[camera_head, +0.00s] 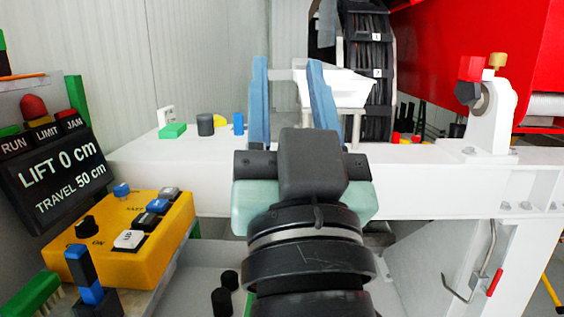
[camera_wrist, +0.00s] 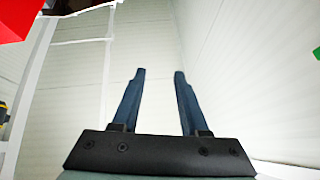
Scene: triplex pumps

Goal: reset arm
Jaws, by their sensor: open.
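My gripper (camera_head: 288,80) is in the middle of the head view, its two blue fingers pointing up and spread apart. It also shows in the wrist view (camera_wrist: 159,82), open, with nothing between the fingers and only pale wall panels behind them. In the head view the fingers stand in front of the white beam (camera_head: 420,163) and a white tray (camera_head: 345,88). My dark wrist covers part of the beam and of the space below it.
At left are a yellow control box (camera_head: 125,238) with buttons and a black display (camera_head: 50,175) reading LIFT 0 cm, TRAVEL 50 cm. Small blocks, including a green one (camera_head: 172,131) and a dark cylinder (camera_head: 206,125), rest on the beam.

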